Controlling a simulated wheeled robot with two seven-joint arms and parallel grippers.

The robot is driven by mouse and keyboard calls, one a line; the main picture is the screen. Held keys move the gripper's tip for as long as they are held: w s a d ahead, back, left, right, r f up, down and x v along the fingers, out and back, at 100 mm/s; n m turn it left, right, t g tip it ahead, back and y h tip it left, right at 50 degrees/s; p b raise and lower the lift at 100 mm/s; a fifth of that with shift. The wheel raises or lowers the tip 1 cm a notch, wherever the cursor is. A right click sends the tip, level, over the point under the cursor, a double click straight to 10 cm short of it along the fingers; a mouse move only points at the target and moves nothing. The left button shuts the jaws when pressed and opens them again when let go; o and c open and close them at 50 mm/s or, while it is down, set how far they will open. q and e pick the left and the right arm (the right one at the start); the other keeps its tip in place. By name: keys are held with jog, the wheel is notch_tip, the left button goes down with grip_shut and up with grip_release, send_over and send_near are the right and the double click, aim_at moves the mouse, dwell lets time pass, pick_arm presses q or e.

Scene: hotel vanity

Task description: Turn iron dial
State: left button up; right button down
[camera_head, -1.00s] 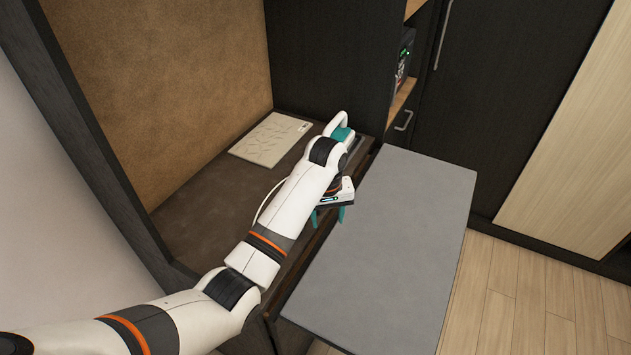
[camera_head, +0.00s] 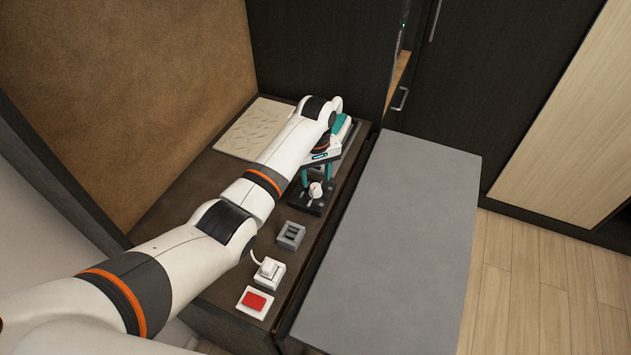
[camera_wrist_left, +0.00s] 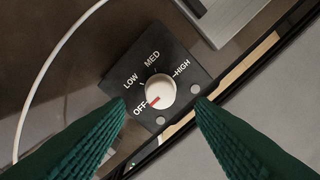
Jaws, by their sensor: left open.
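The iron dial (camera_wrist_left: 161,88) is a white round knob on a black plate (camera_wrist_left: 183,62) marked OFF, LOW, MED and HIGH. Its red mark points at OFF. In the head view the white knob (camera_head: 316,190) sits on its black plate on the counter, just in front of the fingers. My left gripper (camera_head: 317,174) is open above the counter. In the left wrist view its green fingers lie on either side of the knob, apart from it; the height gap cannot be judged. A teal and white iron (camera_head: 343,124) is partly hidden behind my arm. My right gripper is not in view.
A grey switch (camera_head: 291,235), a white plug (camera_head: 269,270) with a cord and a red button (camera_head: 255,302) line the counter toward me. A cream patterned panel (camera_head: 250,128) lies at the back left. The grey board (camera_head: 400,240) on the right is clear.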

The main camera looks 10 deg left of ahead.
aim_at(316, 186)
pick_arm(q)
jog(key=f, duration=0.3)
jog(key=shift+w+a+f, duration=0.1)
jog(key=shift+w+f, duration=0.1)
jog(key=shift+f, duration=0.15)
jog(key=shift+s+f, duration=0.1)
jog(key=shift+f, duration=0.15)
jog(key=shift+c, duration=0.5)
jog(key=c, duration=0.9)
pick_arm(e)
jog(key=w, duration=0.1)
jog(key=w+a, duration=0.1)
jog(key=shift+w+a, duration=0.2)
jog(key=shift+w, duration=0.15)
